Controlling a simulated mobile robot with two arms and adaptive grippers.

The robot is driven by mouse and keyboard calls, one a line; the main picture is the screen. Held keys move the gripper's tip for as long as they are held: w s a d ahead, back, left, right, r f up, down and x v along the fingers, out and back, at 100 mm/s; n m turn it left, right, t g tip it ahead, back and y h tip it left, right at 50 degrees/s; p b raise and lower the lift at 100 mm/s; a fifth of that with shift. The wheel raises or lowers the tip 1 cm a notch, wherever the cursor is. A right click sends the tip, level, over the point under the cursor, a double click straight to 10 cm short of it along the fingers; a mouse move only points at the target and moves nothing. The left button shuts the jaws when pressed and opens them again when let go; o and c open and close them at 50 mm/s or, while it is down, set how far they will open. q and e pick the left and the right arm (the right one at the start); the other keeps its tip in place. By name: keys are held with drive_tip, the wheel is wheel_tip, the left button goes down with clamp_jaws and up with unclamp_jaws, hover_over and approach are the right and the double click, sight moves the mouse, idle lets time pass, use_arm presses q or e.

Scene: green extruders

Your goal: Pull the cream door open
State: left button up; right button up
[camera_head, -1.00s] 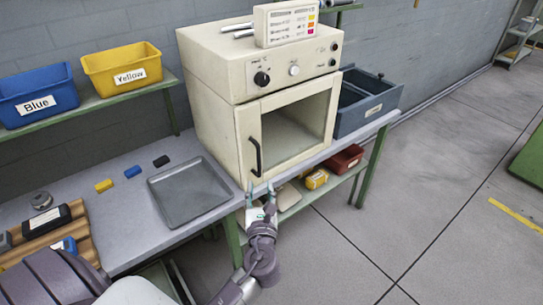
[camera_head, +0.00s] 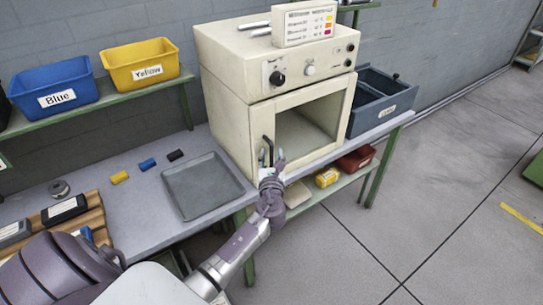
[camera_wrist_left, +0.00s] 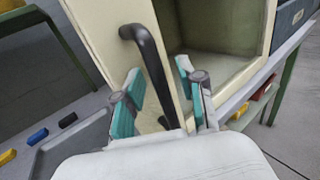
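The cream door (camera_head: 318,93) is on the front of a cream oven-like box (camera_head: 228,70) on the bench and looks closed, with a large window. Its black vertical handle (camera_head: 267,147) is on the door's left side; it also shows in the left wrist view (camera_wrist_left: 147,55). My left gripper (camera_head: 270,164) is at the handle's lower part. In the left wrist view its teal-padded fingers (camera_wrist_left: 157,92) are open, one on each side of the handle, with gaps visible. Whether either finger touches the handle I cannot tell. My right gripper is not in view.
A grey tray (camera_head: 203,187) lies on the bench left of the oven. A dark blue-grey bin (camera_head: 385,100) stands to its right. Red (camera_head: 356,159) and yellow (camera_head: 327,177) items are on the lower shelf. The floor in front and to the right is clear.

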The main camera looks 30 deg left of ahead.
use_arm(q)
clamp_jaws()
drive_tip(key=shift+d, duration=0.1)
